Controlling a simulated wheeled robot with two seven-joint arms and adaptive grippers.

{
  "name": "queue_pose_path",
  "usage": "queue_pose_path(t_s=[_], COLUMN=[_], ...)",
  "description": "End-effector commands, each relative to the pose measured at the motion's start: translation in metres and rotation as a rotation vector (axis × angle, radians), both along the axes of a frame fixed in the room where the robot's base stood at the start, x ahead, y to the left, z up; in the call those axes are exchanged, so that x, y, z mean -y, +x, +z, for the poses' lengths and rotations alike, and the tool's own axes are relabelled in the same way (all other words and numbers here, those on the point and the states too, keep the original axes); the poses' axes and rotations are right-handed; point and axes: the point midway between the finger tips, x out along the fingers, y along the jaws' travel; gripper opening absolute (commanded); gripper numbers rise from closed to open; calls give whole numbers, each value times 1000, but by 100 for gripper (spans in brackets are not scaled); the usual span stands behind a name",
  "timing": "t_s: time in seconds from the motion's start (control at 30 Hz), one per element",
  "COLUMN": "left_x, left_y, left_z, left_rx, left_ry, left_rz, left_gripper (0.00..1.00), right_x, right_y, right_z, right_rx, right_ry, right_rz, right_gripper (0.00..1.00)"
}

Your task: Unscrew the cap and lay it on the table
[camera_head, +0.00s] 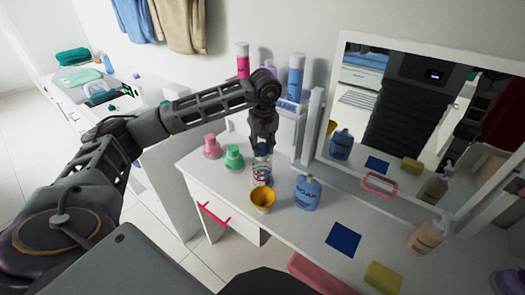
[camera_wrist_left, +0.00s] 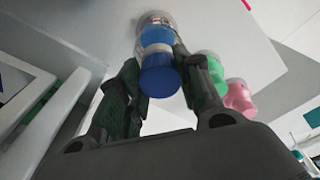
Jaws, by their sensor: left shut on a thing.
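A small bottle (camera_head: 261,174) with a printed label stands upright on the white table (camera_head: 290,232), near its left end. Its blue cap (camera_wrist_left: 160,79) lies between the fingers of my left gripper (camera_head: 263,141), which reaches down over the bottle from above. The left gripper (camera_wrist_left: 158,72) is shut on the cap. In the left wrist view the bottle (camera_wrist_left: 157,22) is in line beyond the cap. I cannot tell whether the cap is still joined to the bottle, as the fingers hide much of it. My right gripper is not in view.
A yellow cup (camera_head: 263,199) and a blue soap bottle (camera_head: 306,193) stand close to the bottle. Green (camera_head: 234,158) and pink (camera_head: 212,147) containers are to its left. A mirror (camera_head: 410,110) backs the table. A dark blue square (camera_head: 343,238) and a yellow sponge (camera_head: 382,277) lie further right.

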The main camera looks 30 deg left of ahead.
Motion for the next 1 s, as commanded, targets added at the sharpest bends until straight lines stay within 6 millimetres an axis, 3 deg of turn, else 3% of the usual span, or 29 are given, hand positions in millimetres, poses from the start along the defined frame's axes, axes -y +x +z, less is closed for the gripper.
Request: queue_pose_path(t_s=[1.0], left_x=[-3], left_y=[2], left_z=[2], left_rx=[6], left_ry=[4], left_rz=[603], left_gripper=[0], right_x=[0], right_y=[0], right_z=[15], right_rx=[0], right_ry=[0], right_rz=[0], right_gripper=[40])
